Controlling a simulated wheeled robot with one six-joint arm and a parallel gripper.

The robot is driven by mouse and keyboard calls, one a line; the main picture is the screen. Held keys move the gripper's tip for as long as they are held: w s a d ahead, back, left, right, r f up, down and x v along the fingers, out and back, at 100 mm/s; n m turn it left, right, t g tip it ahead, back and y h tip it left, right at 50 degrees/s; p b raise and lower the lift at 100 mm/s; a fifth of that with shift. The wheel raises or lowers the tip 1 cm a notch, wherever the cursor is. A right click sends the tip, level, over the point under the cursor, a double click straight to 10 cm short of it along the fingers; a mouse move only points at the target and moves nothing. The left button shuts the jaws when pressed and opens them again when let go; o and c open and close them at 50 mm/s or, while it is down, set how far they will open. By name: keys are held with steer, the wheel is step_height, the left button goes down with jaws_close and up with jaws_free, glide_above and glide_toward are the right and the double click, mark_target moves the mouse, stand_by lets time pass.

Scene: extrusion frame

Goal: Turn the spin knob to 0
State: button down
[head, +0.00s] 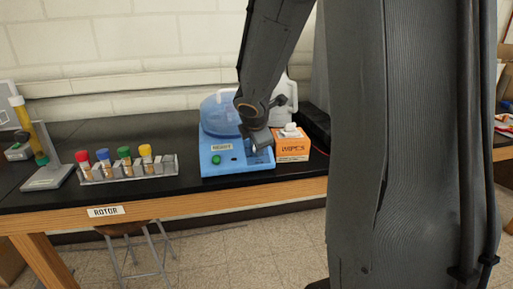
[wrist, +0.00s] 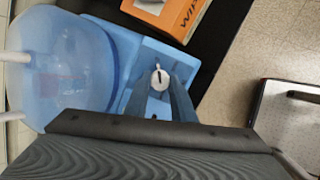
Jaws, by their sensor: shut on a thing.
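The blue centrifuge (head: 215,165) stands on the black bench, with a clear blue domed lid (head: 218,112) and a green button (head: 216,159) on its front. Its white spin knob (wrist: 160,76) sits on the blue panel in the wrist view, with a dark pointer mark running nearly up the picture. My gripper (wrist: 162,84) comes down over the panel, one finger on each side of the knob, shut on it. In the head view my gripper (head: 259,146) covers most of the knob. The dial's numbers cannot be read.
An orange wipes box (head: 291,149) stands close to the right of the centrifuge. A rack (head: 130,172) of tubes with red, blue, green and yellow caps stands to the left, with a grey stand (head: 47,172) beyond. A stool (head: 133,229) is below the bench.

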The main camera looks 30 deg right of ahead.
stand_by(0.4)
steer(key=c, duration=1.5)
jaws_free()
steer(key=p+v, duration=0.2)
steer(key=v, duration=0.5)
steer(key=shift+s+a+r, duration=0.1)
steer(key=shift+s+r, duration=0.15)
steer(key=shift+r, duration=0.1)
